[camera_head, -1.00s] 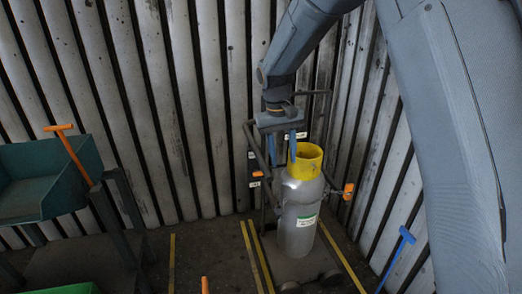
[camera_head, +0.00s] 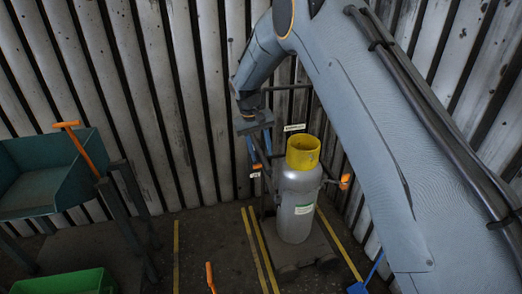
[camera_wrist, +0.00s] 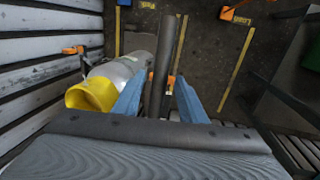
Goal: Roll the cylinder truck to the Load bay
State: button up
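The cylinder truck stands upright near the corrugated wall, carrying a grey gas cylinder (camera_head: 296,213) with a yellow collar (camera_head: 303,153). Orange grips (camera_head: 345,181) show at its sides. In the wrist view the cylinder (camera_wrist: 120,68) lies left of my fingers. My gripper (camera_head: 259,150) is at the truck's left side, near collar height. In the wrist view its two blue fingers (camera_wrist: 159,100) are apart, with a dark bar (camera_wrist: 165,62) between them and gaps on both sides. Contact cannot be told.
Yellow lines (camera_head: 176,257) mark the floor. A teal bin (camera_head: 35,193) on a stand with an orange handle is at left, and a green bin (camera_head: 65,283) at lower left. An orange handle (camera_head: 210,277) and a blue one (camera_head: 375,268) stand in front.

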jog(key=shift+f, duration=0.25)
grip_shut()
dwell(1.4)
